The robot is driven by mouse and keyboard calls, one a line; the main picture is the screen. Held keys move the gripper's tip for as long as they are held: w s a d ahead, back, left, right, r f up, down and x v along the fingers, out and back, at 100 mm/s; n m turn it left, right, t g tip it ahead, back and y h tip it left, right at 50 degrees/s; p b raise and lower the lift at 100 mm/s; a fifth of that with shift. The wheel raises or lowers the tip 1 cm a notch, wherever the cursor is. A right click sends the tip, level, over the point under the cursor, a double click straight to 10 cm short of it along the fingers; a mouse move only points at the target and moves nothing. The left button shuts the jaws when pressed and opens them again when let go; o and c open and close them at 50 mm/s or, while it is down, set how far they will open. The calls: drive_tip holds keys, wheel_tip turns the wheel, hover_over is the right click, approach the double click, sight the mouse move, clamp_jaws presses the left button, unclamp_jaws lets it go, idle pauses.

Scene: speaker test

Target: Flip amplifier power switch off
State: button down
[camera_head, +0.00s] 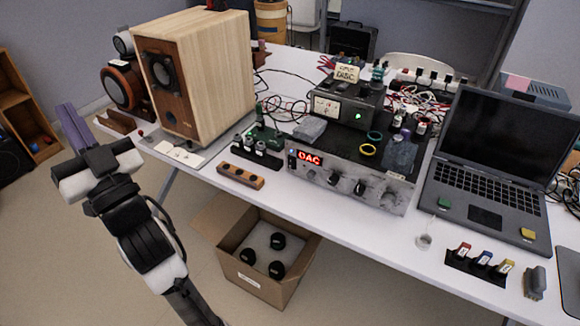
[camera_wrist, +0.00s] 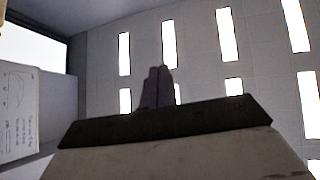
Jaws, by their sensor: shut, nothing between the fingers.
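A silver-fronted audio unit (camera_head: 324,182) with a lit red display and several knobs stands on the white table. A smaller black unit (camera_head: 372,109) with a meter and a green light sits behind it. I cannot tell which of the two is the amplifier. A power switch is too small to make out on either. My gripper (camera_head: 67,108) is at the left, off the table's edge, pointing up, shut and empty, far from both units. In the wrist view its closed fingers (camera_wrist: 158,72) stand against the ceiling lights.
A wooden speaker (camera_head: 210,65) stands at the table's left end, between my gripper and the audio units. An open laptop (camera_head: 470,190) is at the right. A cardboard box (camera_head: 262,285) with black round parts sits on the floor below the table's front edge.

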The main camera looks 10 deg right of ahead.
sight(291, 163)
drive_tip(key=w+d+f+m+h, duration=0.7)
drive_tip(key=w+d+f+h, duration=0.4)
drive_tip(key=f, duration=0.4)
drive_tip(key=w+d+f+m+g+h, duration=0.2)
drive_tip(key=d+f+m+g+h, duration=0.3)
drive_tip(key=d+f, duration=1.1)
wheel_tip(291, 163, down, 2)
drive_tip(key=shift+w+d+m+h, duration=0.2)
drive_tip(key=shift+w+m+h, duration=0.15)
drive_tip(key=shift+m, duration=0.35)
drive_tip(key=shift+w+d+f+b, duration=0.2)
drive_tip(key=shift+w+d+b, duration=0.1)
drive_tip(key=shift+w+d, duration=0.75)
drive_tip(key=shift+w+d+f+b, duration=0.2)
drive_tip(key=shift+w+d, duration=0.45)
drive_tip(key=shift+w, duration=0.65)
drive_tip(key=shift+w+d+f+b, duration=0.15)
drive_tip(key=shift+w+d+b, duration=0.2)
drive_tip(key=shift+w+d, duration=0.7)
drive_tip(key=shift+w+a, duration=0.1)
drive_tip(key=shift+w, duration=0.15)
drive_tip(key=shift+w, duration=0.25)
